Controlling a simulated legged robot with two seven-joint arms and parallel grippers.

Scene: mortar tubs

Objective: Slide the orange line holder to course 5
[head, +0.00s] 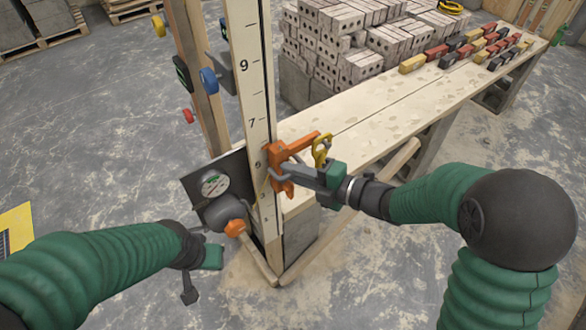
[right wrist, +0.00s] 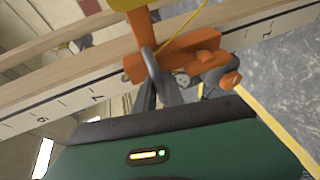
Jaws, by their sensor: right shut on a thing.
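In the right wrist view the holder (right wrist: 190,48) lies across the post between the 7 mark and the lower marks. The gripper fingers (right wrist: 155,85) meet its orange part, and the holder hides the post's marks behind it. A yellow part (head: 321,150) shows beside the holder.
A long wooden plank bench (head: 370,115) runs away to the right, with brick stacks (head: 340,40) behind and coloured blocks (head: 470,48) at its far end. A dark plate (head: 225,175) and a grey thing with an orange knob (head: 235,228) are left of the post.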

